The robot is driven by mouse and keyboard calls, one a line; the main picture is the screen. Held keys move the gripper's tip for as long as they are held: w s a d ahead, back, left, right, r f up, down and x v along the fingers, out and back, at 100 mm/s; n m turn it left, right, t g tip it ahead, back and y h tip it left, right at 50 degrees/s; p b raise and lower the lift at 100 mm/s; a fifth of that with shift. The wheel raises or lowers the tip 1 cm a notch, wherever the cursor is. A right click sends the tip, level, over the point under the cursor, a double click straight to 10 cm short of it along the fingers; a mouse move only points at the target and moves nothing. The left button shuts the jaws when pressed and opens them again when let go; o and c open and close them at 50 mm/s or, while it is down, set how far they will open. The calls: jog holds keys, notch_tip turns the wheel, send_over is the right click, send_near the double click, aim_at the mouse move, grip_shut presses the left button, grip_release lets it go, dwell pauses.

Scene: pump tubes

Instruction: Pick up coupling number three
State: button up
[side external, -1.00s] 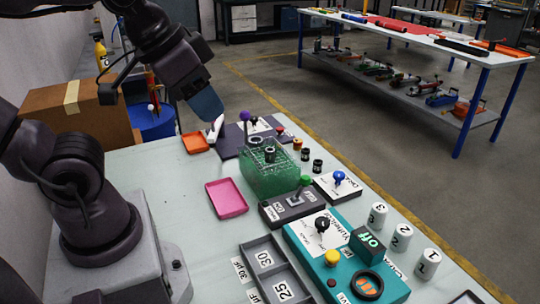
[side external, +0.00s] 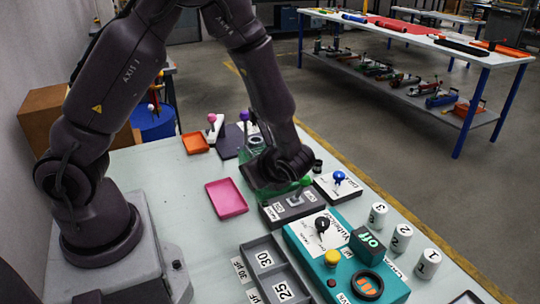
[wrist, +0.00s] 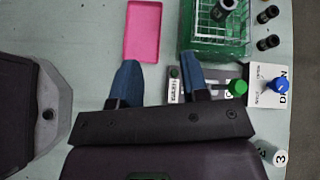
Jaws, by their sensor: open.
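The coupling marked 3 (side external: 377,213) is a white upright cylinder with a dark numeral. It stands on the table at the far end of a row with the couplings marked 2 (side external: 400,236) and 1 (side external: 427,262). In the wrist view the coupling marked 3 (wrist: 281,158) shows at the lower right, partly cut by my gripper body. My gripper (wrist: 160,75) is open and empty, its two blue fingers pointing toward the pink tray and the green rack. It is apart from the coupling. In the side view the fingers are hidden behind my arm.
The teal box (side external: 330,265) with a green "off" display (side external: 368,243) stands beside the couplings. A green wire rack (wrist: 215,40), a pink tray (side external: 226,198), a grey lever box (side external: 293,206) and a blue-knobbed lever (side external: 339,178) are close to my gripper.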

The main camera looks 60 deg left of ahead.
jog(key=w+a+m+t+y, duration=0.1)
jog(key=w+m+t+y, duration=0.1)
jog(key=w+m+t, duration=0.3)
jog(key=shift+m+g, duration=0.5)
jog(key=shift+m, duration=0.1)
jog(key=shift+w+d+f+x, duration=0.1)
jog(key=shift+w+x, duration=0.1)
jog(key=shift+x, duration=2)
jog(key=shift+w+d+f+x, duration=0.1)
jog(key=shift+w+f+x, duration=0.05)
jog(key=shift+x, duration=2.05)
jog(key=shift+w+d+f+x, duration=0.1)
jog(key=shift+w+x, duration=0.1)
jog(key=shift+x, duration=2)
jog(key=shift+c, duration=0.4)
jog(key=c, duration=0.6)
